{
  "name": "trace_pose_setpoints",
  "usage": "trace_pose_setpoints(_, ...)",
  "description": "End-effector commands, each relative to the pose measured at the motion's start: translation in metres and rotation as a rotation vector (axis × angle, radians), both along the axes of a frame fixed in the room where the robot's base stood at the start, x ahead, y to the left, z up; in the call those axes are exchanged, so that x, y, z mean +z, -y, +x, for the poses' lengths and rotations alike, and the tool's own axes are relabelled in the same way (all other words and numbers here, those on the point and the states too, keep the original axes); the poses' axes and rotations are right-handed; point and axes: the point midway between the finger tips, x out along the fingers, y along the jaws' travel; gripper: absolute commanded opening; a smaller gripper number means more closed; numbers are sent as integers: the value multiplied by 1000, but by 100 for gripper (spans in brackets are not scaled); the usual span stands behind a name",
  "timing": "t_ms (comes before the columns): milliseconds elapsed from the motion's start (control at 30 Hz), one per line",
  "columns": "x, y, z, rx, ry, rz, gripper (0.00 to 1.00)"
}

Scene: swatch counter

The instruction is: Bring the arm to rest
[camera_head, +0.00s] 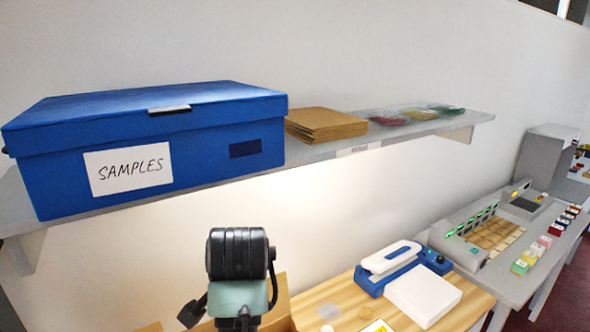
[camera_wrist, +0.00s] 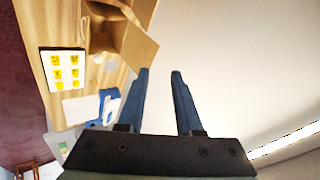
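My gripper (camera_wrist: 160,73) shows in the wrist view with its two blue-grey fingers apart. It is open, and only bare pale wall shows between the fingers. It holds nothing. In the head view a black and grey-green part of my arm (camera_head: 238,268) stands upright at the bottom centre, in front of the wall and below the shelf. My gripper cannot be made out clearly there.
A shelf (camera_head: 400,133) bears a blue SAMPLES box (camera_head: 220,123), brown card sheets (camera_head: 325,123) and small packets. Below, a wooden table (camera_head: 465,310) holds a blue-white device (camera_head: 392,262) and a white block (camera_head: 423,295). An open cardboard box (camera_wrist: 138,48) is near my fingers in the wrist view.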

Motion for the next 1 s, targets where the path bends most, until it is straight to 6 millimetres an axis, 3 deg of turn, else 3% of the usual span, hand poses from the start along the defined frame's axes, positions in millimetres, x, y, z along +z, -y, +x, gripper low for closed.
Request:
trace_pose_setpoints(33, 10, 19, 0, 35, 110, -61, 34)
trace_pose_setpoints(200, 60, 63, -12, 147, 452, -318, 34)
trace_pose_setpoints(500, 137, 111, -64, 204, 809, -741, 34)
trace_pose_setpoints(567, 152, 119, -77, 202, 863, -825, 34)
trace_pose_setpoints(767, 238, 117, -100, 75, 1162, -866, 34)
trace_pose_setpoints(1000, 331, 117, -165, -96, 1521, -904, 34)
